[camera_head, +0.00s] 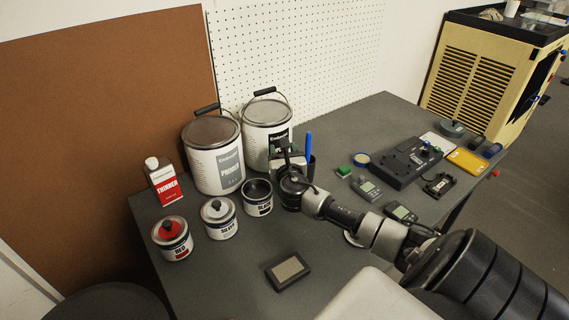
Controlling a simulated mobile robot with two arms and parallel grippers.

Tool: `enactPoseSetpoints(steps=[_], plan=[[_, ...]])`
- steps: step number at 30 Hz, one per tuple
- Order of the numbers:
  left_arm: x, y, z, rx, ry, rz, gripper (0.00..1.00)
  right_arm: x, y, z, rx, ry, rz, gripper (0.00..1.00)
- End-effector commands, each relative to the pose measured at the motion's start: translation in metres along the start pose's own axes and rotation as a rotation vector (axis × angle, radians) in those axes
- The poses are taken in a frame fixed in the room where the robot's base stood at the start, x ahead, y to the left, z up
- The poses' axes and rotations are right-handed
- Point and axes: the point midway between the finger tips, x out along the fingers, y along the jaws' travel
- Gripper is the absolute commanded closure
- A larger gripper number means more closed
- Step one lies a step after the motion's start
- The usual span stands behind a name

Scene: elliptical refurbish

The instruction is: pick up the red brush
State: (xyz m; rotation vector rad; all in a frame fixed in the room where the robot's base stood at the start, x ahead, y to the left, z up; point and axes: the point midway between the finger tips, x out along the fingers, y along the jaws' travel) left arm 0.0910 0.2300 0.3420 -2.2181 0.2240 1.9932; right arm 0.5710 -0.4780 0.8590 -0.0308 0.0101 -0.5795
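My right arm comes in from the lower right, and its dark gripper (287,158) is over the middle of the table, in front of the large paint cans. Its fingers are small and overlap the dark things behind them, so I cannot tell whether they are open or shut. A blue upright handle (308,146) stands just to the right of the gripper, apparently in a dark holder (308,171) that is partly hidden by the gripper. I cannot make out a red brush; it may be hidden behind the gripper. My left gripper is not in view.
Large paint cans (213,157) stand behind the small red (173,240), silver (219,219) and black (258,198) cans. A thinner tin (164,182) is at left. A grey sanding block (288,271) lies in front. Electronics (405,162) lie at right. The table's front left is clear.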

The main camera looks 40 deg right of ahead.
Motion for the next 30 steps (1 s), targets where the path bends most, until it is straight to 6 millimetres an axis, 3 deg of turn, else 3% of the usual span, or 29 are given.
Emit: enactPoseSetpoints(steps=[6,15,16,24,30], plan=[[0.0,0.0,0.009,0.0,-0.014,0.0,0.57,0.0,0.0,0.0,0.001,0.001,0.001,0.52],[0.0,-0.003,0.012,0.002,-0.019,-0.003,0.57,0.0,0.0,0.0,0.001,0.001,0.0,0.98],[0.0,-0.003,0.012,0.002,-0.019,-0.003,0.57,0.0,0.0,0.0,0.001,0.001,0.0,1.0],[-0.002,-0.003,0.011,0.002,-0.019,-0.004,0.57,0.0,0.0,0.003,0.001,-0.001,0.0,1.0],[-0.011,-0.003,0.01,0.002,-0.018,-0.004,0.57,0.0,-0.001,0.035,0.002,-0.005,0.002,1.0]])
